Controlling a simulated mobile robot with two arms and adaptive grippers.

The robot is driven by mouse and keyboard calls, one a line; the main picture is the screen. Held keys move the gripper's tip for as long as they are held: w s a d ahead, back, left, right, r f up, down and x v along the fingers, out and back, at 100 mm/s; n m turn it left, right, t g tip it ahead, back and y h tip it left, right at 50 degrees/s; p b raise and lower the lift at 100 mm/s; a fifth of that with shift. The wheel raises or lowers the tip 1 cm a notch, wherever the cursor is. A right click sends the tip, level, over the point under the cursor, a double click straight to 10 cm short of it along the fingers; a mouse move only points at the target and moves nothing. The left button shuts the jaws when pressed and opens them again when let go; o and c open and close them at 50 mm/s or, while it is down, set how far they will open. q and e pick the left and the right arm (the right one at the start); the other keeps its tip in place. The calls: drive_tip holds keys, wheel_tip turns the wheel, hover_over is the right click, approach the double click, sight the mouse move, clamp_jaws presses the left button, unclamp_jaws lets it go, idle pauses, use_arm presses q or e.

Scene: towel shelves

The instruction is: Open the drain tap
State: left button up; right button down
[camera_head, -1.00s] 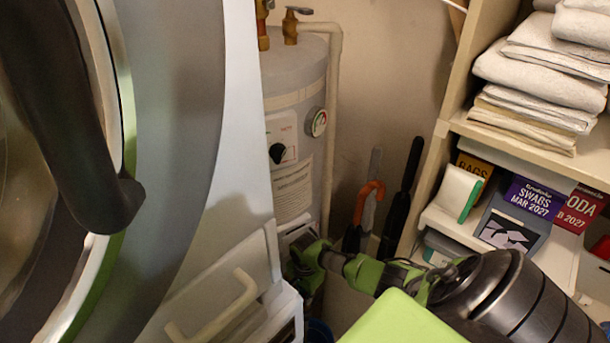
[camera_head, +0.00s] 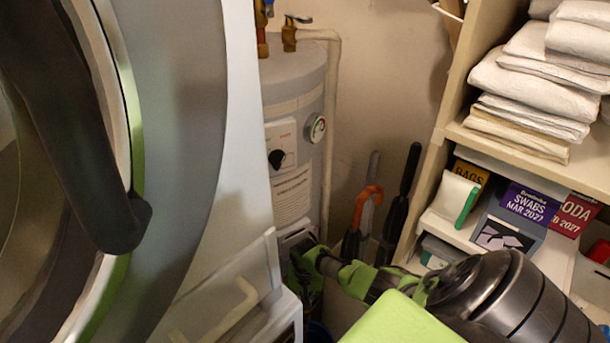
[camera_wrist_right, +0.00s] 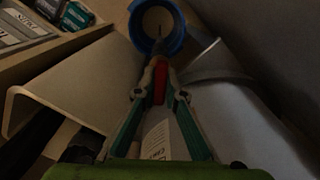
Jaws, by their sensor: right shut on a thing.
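The grey water heater tank (camera_head: 297,110) stands in the corner behind the white machine. My right gripper (camera_head: 303,270) reaches to the foot of the tank and hides the drain tap in the head view. In the right wrist view, my right gripper (camera_wrist_right: 160,66) has its green fingers closed in on a red part (camera_wrist_right: 160,82), seemingly the drain tap's lever. Its exact fit between the fingertips is too dark to tell. A blue bucket (camera_wrist_right: 177,40) is beyond the fingertips in that view. My left gripper is not in view.
A large round machine door (camera_head: 180,120) fills the left. Shelves with towels (camera_head: 540,85) and boxes (camera_head: 528,202) stand at the right. An umbrella with an orange handle (camera_head: 362,200) leans in the corner. A brass valve (camera_head: 290,35) tops the tank.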

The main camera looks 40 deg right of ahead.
idle(0.5)
drive_tip(key=c, duration=2.1)
unclamp_jaws()
drive_tip(key=shift+r, duration=0.55)
wheel_tip(320, 180, up, 11)
drive_tip(key=shift+f, duration=0.1)
